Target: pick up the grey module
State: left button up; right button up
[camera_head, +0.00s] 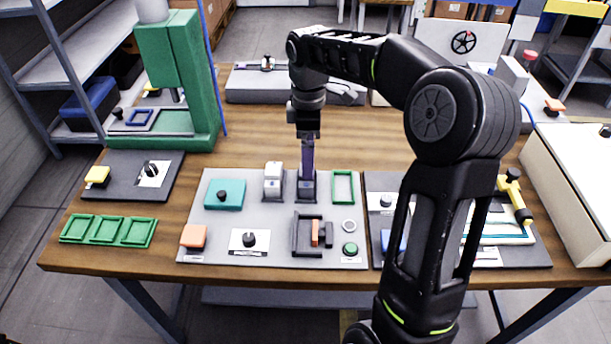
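A light grey upright block (273,179) stands in a small holder on the grey work mat; it may be the grey module. A small dark grey block (328,235) also sits beside an orange piece in a dark fixture, so I cannot tell for certain which is the module. My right gripper (308,134) points down over the mat, right of the light grey block and apart from it. Directly beneath its fingers is a slim purple-grey upright piece (307,160) in a second holder. Whether the fingers grip its top is too small to tell. My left gripper is out of view.
The grey mat (215,244) also carries a teal block (224,194), an orange block (194,237), a black knob (249,239), a green frame (344,187) and a green button (350,249). A green press (175,80) stands back left. My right arm hides part of the right-hand mat.

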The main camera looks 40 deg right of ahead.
jog(key=shift+f, duration=1.4)
jog(key=shift+f, duration=0.1)
jog(key=f, duration=0.5)
jog(key=shift+a+p, duration=0.2)
jog(key=shift+p, duration=0.2)
jog(key=shift+c, duration=0.6)
jog(key=c, duration=1.4)
notch_tip(320, 180, up, 10)
jog(key=shift+r, duration=0.1)
